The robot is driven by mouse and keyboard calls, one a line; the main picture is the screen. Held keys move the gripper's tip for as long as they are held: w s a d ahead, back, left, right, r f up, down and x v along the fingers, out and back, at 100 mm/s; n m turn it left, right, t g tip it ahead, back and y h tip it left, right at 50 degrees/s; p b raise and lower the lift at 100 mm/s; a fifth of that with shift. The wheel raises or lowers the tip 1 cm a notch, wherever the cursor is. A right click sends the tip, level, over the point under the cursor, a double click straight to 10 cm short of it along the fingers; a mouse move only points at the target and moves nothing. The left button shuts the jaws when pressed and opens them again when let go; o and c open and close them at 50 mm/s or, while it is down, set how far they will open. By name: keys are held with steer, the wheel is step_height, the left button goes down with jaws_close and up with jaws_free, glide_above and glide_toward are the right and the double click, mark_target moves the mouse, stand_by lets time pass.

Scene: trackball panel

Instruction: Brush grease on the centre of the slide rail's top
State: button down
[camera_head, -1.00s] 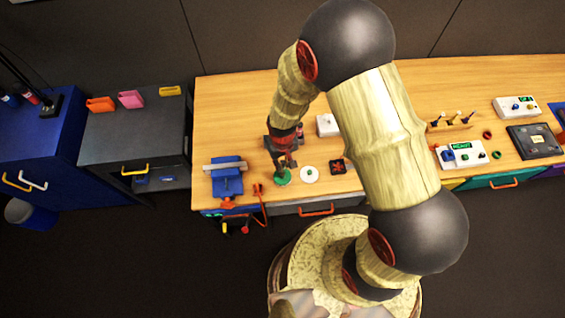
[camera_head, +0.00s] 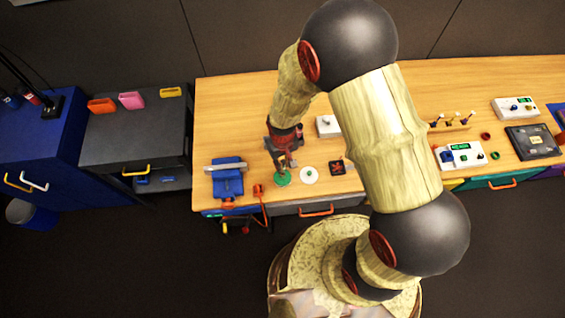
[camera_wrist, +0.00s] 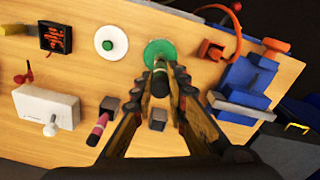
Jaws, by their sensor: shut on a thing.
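The slide rail is likely the grey bar (camera_head: 225,167) on a blue block (camera_head: 229,184) at the bench's left end; the grey bar also shows in the wrist view (camera_wrist: 241,107). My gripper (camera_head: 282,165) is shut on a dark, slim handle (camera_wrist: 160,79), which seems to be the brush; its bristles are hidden. It is above or at a green round dish (camera_head: 282,179), right of the rail; I cannot tell if the tool touches it. The dish shows beyond the fingertips in the wrist view (camera_wrist: 160,51).
A white disc with a green knob (camera_head: 309,174) lies right of the dish. A dark square pad (camera_head: 337,168) lies further right. An orange clamp-like part (camera_wrist: 212,49) sits between dish and blue block. A grey block with a pink-handled item (camera_wrist: 97,130) stands near my fingers.

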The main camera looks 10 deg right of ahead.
steer(key=shift+r+p, duration=1.7)
steer(key=shift+r, duration=1.1)
steer(key=shift+f, duration=0.1)
